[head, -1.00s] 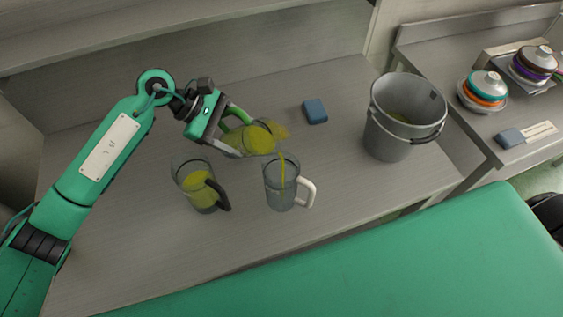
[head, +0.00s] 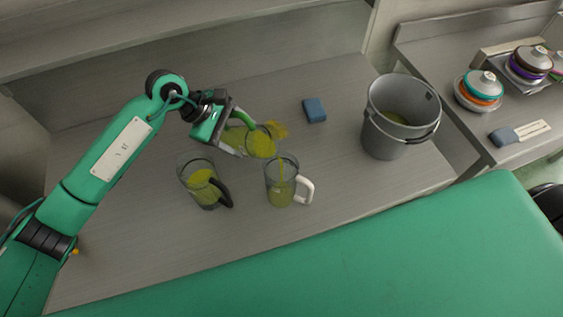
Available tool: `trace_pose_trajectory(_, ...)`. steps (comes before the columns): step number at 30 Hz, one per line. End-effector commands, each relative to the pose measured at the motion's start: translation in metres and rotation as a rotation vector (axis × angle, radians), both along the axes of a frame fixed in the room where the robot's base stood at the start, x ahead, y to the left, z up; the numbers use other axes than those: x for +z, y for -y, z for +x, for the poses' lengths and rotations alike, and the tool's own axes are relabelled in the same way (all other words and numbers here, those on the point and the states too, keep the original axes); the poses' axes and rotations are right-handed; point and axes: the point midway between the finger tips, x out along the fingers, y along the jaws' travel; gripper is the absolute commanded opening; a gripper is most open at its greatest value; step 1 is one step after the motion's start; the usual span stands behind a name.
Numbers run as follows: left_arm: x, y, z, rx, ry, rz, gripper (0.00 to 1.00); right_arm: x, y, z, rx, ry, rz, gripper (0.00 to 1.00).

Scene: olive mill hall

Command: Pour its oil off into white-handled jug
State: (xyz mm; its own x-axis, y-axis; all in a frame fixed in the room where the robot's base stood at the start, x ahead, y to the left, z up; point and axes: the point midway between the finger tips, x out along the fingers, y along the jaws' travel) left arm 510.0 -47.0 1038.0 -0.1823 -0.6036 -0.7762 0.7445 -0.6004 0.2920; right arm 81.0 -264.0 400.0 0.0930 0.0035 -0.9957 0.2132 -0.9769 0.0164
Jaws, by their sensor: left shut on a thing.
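My left gripper (head: 232,138) is shut on a clear jug with a green handle (head: 262,143). The jug is tilted over to the right and holds yellow-green oil. A thin stream of oil runs from its lip down into the white-handled jug (head: 281,185), which stands upright just below and to the right, with oil in its lower part. A black-handled jug (head: 203,187) stands upright to the left, partly filled with similar oil. My right gripper is not in view.
A grey bucket (head: 386,140) with some yellowish liquid stands to the right on the bench. A blue block (head: 314,110) lies behind the jugs. A side table at right holds stacked coloured discs (head: 482,88), another blue block (head: 503,136) and a pale card (head: 533,131).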

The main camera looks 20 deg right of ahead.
Motion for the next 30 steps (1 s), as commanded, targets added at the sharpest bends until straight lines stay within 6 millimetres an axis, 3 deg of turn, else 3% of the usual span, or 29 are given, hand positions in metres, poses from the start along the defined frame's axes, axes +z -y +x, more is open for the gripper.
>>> trace_pose_trajectory(30, 0.01, 0.0, 0.0, 0.0, 0.081, 0.065, 0.27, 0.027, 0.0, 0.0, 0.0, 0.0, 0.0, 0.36)
